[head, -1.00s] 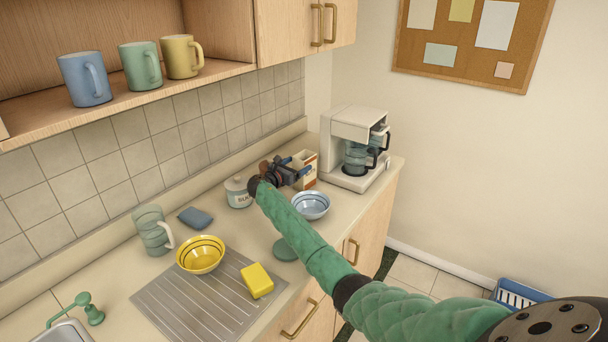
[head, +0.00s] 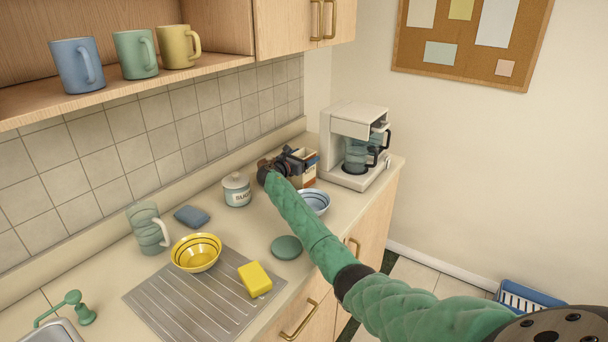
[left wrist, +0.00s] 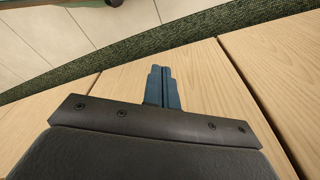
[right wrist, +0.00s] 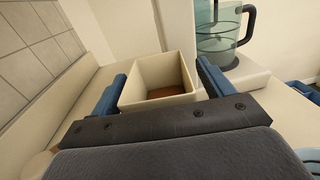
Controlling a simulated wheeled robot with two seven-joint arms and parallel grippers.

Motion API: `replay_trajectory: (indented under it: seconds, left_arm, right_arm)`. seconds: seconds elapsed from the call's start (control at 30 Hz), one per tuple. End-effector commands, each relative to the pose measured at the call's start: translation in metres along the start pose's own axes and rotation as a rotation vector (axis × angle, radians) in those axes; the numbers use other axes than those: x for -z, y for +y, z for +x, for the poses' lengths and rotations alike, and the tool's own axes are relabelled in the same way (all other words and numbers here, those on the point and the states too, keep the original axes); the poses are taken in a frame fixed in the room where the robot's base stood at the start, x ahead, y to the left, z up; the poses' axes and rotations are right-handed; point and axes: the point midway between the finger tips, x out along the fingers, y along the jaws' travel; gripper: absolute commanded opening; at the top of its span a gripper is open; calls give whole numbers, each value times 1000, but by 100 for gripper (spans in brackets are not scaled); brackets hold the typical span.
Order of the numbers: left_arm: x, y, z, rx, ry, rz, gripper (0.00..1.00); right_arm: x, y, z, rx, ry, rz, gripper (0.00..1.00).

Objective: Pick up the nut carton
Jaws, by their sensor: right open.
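The nut carton (head: 309,170) is a small white and orange-brown box on the counter, just left of the coffee maker. The right wrist view shows its open square top (right wrist: 158,82) with brown contents inside. My right gripper (head: 298,158) is open at the carton, partly covering it in the head view. Its blue fingers (right wrist: 158,85) stand on the left and right sides of the carton in the right wrist view. I cannot tell whether they touch it. My left gripper (left wrist: 162,86) is shut and empty, in front of wooden cabinet fronts, and out of the head view.
The coffee maker (head: 350,150) with its glass pot stands close right of the carton. A blue bowl (head: 315,201) is in front, partly behind my right arm. A lidded sugar jar (head: 237,190) stands to the left. Yellow bowl (head: 196,253), sponge (head: 255,279) and glass mug (head: 149,230) are nearer.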

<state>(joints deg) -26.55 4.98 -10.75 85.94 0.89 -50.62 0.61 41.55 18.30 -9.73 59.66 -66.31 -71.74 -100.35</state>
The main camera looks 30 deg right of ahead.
Motion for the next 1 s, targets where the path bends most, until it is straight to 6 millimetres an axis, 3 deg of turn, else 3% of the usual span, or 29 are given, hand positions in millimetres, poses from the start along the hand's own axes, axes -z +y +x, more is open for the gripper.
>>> replay_trajectory:
  seconds: [0.23,0.6,0.87,1.0]
  left_arm:
    - [1,0,-2,0,-1,-1,0]
    - [1,0,-3,0,1,-1,0]
    - [2,0,-2,0,1,-1,0]
    - [2,1,-5,-2,-9,-1,0]
  right_arm:
    - [0,0,1,0,0,0,80]
    - [0,0,0,0,0,0,9]
    - [-2,0,0,0,0,1,9]
    - [-12,0,0,0,-1,3,9]
